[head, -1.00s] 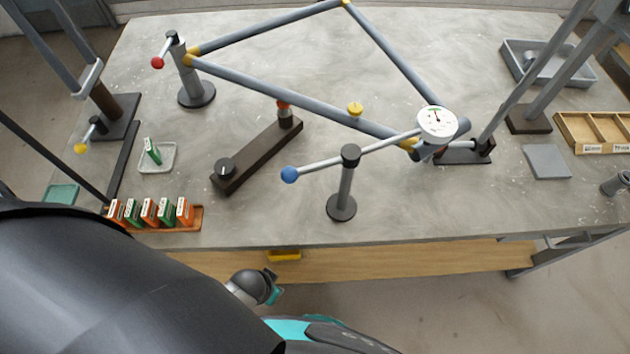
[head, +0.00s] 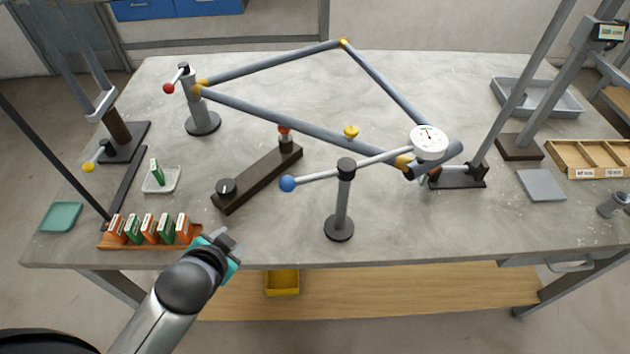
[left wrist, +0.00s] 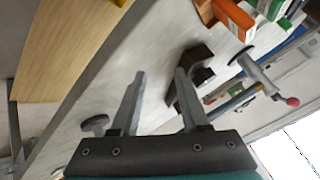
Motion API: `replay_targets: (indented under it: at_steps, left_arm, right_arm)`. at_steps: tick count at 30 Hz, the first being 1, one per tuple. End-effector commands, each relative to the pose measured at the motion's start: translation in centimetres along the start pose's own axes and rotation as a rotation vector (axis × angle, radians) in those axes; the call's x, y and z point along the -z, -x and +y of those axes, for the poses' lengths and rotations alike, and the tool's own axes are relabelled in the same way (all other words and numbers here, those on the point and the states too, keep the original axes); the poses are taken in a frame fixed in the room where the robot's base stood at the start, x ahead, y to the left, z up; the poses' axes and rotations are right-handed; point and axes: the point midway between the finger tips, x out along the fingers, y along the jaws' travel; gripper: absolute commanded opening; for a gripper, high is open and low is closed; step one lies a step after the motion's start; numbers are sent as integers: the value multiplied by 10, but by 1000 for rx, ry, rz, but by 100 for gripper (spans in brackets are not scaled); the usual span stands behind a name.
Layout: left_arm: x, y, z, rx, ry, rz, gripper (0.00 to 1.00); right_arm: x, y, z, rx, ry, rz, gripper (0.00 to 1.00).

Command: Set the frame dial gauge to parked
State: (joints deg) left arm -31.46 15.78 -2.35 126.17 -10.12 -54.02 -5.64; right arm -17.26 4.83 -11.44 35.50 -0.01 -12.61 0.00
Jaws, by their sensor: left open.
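The dial gauge (head: 429,139) has a white round face and sits at the right end of a grey arm, by the frame's lower right corner. The arm pivots on a dark post (head: 341,205) and ends at the left in a blue ball (head: 287,183). The grey tube frame (head: 300,110) has yellow joints. My left gripper (head: 229,240) is over the table's front edge, right of the box rack, and well short of the blue ball. In the left wrist view its two fingers (left wrist: 158,92) are apart with nothing between them. My right gripper is not in view.
A wooden rack (head: 150,238) of orange and green boxes stands just left of my left gripper. A dark bar (head: 257,178) with a knob lies beyond it. A red-ball lever (head: 169,88) stands at back left. The table front between rack and post is clear.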

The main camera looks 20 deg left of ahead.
Motion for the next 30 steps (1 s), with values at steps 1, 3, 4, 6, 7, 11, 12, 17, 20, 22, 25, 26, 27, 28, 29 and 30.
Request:
replay_targets:
  at_steps: [1,3,4,6,7,11,12,17,20,22,25,26,27,28,29,30]
  left_arm:
    - [9,-2,-18,50,-58,59,45]
    - [25,-3,-41,119,-148,151,45]
    - [32,-2,-51,149,-191,193,45]
    - [52,2,-71,217,-301,295,45]
    - [60,4,-79,245,-350,339,45]
    - [95,20,-102,348,-580,528,45]
    - [105,26,-106,374,-653,587,45]
    - [137,53,-107,449,-962,818,45]
    - [148,70,-99,469,-1163,960,45]
    - [150,82,-90,469,-1305,1059,45]
    - [146,96,-77,448,-1497,1192,45]
    - [144,99,-74,439,-1550,1227,45]
    - [140,103,-69,424,-1612,1271,45]
    - [137,106,-66,411,-1656,1302,45]
    - [134,108,-64,399,-1694,1329,45]
    - [130,111,-61,384,-1739,1360,45]
  right_arm:
    - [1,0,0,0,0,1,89]
    - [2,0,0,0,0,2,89]
    - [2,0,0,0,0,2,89]
    - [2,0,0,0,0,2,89]
    - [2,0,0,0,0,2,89]
    - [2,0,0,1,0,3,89]
    - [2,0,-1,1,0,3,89]
    - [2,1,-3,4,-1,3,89]
    - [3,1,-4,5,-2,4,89]
    - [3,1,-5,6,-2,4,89]
    - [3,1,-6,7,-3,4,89]
    - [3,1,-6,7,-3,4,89]
    - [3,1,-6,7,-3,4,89]
    - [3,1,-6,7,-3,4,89]
    - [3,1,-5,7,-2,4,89]
    - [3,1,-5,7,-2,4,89]
